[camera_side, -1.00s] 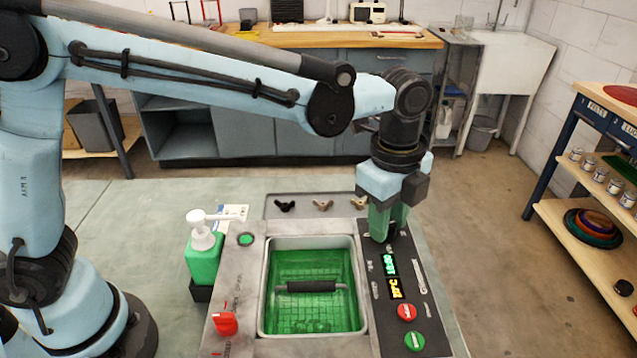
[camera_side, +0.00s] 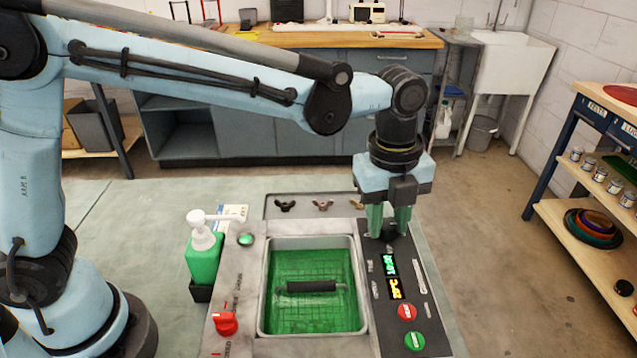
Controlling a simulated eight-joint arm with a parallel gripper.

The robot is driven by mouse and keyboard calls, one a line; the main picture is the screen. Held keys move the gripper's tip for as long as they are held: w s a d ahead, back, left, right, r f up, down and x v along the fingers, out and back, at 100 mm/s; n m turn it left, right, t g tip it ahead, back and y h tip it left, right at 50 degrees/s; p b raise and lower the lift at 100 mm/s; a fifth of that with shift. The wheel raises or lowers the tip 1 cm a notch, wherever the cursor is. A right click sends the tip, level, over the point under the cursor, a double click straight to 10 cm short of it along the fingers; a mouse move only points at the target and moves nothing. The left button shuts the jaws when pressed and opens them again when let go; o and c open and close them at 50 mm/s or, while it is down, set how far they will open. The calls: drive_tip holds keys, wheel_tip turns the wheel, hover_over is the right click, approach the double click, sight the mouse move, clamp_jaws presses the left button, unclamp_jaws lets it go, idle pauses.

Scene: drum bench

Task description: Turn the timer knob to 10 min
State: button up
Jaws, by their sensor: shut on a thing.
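My gripper (camera_side: 389,226) points straight down at the far end of the dark control panel (camera_side: 420,310), on the right of the machine. Its two green fingers are shut on the dark timer knob (camera_side: 389,234), which is mostly hidden between and behind them. Just in front of the knob is a display with green digits (camera_side: 390,265), too small to read surely. An amber display (camera_side: 395,288) sits below it.
A tank of green liquid (camera_side: 361,300) with a dark-handled basket lies left of the panel. Red (camera_side: 407,312) and green (camera_side: 415,338) buttons, a red knob (camera_side: 226,323), a green soap bottle (camera_side: 204,255) and a tray of wing nuts (camera_side: 270,205) are nearby.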

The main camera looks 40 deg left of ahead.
sight(383, 226)
drive_tip(key=o, duration=1.1)
drive_tip(key=shift+c, duration=0.2)
drive_tip(key=shift+r, duration=0.1)
wheel_tip(383, 226, up, 12)
drive_tip(key=shift+s+a, duration=0.15)
drive_tip(key=shift+s, duration=0.1)
drive_tip(key=s+a+f+n+t, duration=0.2)
drive_tip(key=s+a+f+n, duration=0.1)
drive_tip(key=a+n, duration=0.4)
drive_tip(key=s+a+f+n+t, duration=0.2)
drive_tip(key=s+a+f+n, duration=0.1)
drive_tip(key=a+n, duration=0.4)
drive_tip(key=s+a+f+n+t, duration=0.2)
drive_tip(key=a+n, duration=0.5)
drive_tip(key=n, duration=0.4)
wheel_tip(383, 226, down, 3)
drive_tip(key=shift+s+a+r+t, duration=0.15)
drive_tip(key=shift+s+a+t, duration=0.2)
drive_tip(key=shift+s, duration=0.4)
